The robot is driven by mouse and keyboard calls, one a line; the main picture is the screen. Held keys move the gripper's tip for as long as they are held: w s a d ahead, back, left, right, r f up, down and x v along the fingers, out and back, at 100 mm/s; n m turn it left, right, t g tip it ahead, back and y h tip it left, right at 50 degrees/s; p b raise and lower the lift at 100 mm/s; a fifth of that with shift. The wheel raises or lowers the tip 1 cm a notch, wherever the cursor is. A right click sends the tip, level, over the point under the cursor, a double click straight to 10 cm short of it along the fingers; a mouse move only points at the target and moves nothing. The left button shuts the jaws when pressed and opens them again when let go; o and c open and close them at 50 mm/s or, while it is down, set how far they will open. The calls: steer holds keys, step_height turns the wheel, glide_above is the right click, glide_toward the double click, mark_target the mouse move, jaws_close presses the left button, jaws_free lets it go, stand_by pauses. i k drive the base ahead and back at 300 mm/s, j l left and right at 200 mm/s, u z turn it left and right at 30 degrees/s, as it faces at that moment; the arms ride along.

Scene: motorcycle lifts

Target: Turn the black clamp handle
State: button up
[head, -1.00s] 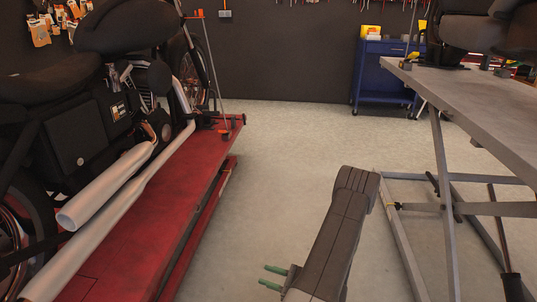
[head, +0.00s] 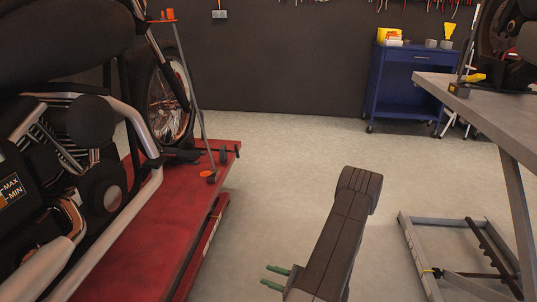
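A small black handle-like part (head: 236,152) sticks out at the far right corner of the red motorcycle lift (head: 190,215), near the front wheel. It looks like the clamp handle, but it is small and its shape is hard to make out. My gripper (head: 274,277) shows at the bottom centre, with two green fingertips pointing left and a gap between them. It is empty, over the bare floor and well short of the handle.
A black motorcycle (head: 95,125) stands on the red lift. A grey lift table (head: 490,110) is at right, its frame on the floor. A blue cabinet (head: 405,85) stands by the back wall. The floor between the lifts is clear.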

mark_target(236, 151)
steer(key=i, duration=1.7)
steer(key=i+l+u, duration=0.1)
steer(key=i+u, duration=0.15)
steer(key=i, duration=0.3)
steer(key=i+l+u, duration=0.2)
steer(key=i, duration=0.35)
